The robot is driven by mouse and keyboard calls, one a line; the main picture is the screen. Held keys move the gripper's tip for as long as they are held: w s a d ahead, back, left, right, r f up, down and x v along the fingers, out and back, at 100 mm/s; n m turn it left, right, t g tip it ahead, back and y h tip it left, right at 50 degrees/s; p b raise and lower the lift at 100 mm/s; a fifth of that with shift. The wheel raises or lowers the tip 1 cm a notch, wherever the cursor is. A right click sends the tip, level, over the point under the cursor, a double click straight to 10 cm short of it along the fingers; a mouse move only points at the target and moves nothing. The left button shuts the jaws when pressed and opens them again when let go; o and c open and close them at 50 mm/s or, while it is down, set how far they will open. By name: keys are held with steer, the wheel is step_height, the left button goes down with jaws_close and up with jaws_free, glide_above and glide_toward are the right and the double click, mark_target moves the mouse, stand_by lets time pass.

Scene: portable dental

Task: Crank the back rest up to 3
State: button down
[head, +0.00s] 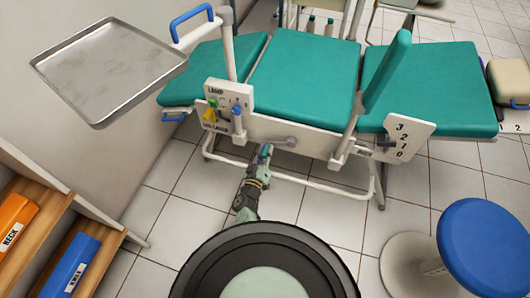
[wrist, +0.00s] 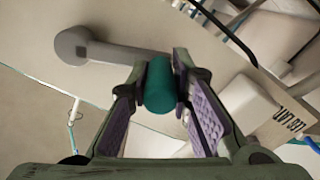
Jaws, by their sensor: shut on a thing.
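My gripper (head: 264,154) is at the near side of the green dental chair, below its middle section. In the wrist view my gripper (wrist: 181,95) is shut on the teal crank knob (wrist: 159,90), with a purple-padded finger on each side. The grey crank arm (wrist: 118,50) runs from the knob to a round hub at upper left; the crank arm (head: 288,142) also shows in the head view, pointing left. A white number plate (head: 424,128) marked 3, 2, 1, 0 is on the chair's right part. Its pointer reading is too small to tell. The right cushion (head: 435,88) looks nearly flat.
A white panel (head: 238,95) labelled LAMP and AIR LASER stands left of the crank. A metal tray (head: 110,68) is at upper left. A blue stool (head: 485,248) stands at lower right. A wooden shelf (head: 40,232) is at lower left. White tiled floor (head: 310,205) lies clear below the chair.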

steer(key=s+d+f+n, duration=0.2)
steer(key=d+f+n, duration=0.45)
steer(key=n, duration=0.55)
steer(key=s+d+r+n+p, duration=0.1)
steer(key=s+d+r+n, duration=0.1)
steer(key=d+n, duration=0.5)
steer(key=shift+s+d+r+p, duration=0.35)
steer(key=shift+d+r+p, duration=0.05)
steer(key=shift+d+r, duration=0.15)
stand_by(0.4)
steer(key=c, duration=1.4)
jaws_free()
steer(key=shift+c, duration=0.2)
